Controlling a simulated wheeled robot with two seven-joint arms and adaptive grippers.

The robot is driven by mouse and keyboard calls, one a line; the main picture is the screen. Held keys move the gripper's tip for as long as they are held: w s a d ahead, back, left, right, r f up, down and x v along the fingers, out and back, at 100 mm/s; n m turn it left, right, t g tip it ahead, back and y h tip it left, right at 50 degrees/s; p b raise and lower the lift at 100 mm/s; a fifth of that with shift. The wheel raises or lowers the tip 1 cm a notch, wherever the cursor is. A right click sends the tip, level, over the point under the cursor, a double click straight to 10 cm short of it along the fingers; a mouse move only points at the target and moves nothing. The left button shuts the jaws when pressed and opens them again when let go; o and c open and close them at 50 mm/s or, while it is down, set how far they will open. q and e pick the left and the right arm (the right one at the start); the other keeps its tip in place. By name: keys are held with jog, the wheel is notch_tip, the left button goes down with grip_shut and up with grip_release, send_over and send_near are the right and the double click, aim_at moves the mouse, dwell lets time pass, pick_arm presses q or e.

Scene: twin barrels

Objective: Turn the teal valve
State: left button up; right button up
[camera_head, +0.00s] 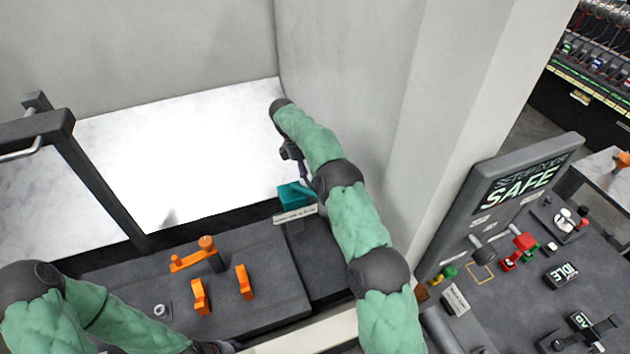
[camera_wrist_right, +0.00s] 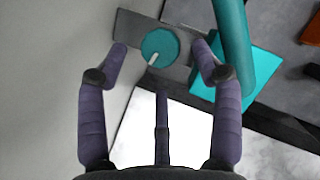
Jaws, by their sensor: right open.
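The teal valve shows in the wrist view as a round teal disc (camera_wrist_right: 160,44) with a short white mark, on a grey plate. A teal pipe (camera_wrist_right: 232,40) and a teal box (camera_wrist_right: 262,68) are to its right. My right gripper (camera_wrist_right: 160,50) is open, with its fingertips on either side of the disc in that view; I cannot tell whether they touch it. In the head view my right gripper (camera_head: 296,162) is small and partly hidden by my arm, just above the teal box (camera_head: 290,195).
A dark bench (camera_head: 250,262) carries an orange lever (camera_head: 192,256) and two orange handles (camera_head: 200,297) (camera_head: 244,282). A pale wall (camera_head: 350,80) stands close beside my right arm. A console with a SAFE sign (camera_head: 522,186) is on the right. A black frame (camera_head: 95,180) is at left.

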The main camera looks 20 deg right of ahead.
jog(key=shift+p+x, duration=0.3)
jog(key=shift+x, duration=1.5)
jog(key=c, duration=1.1)
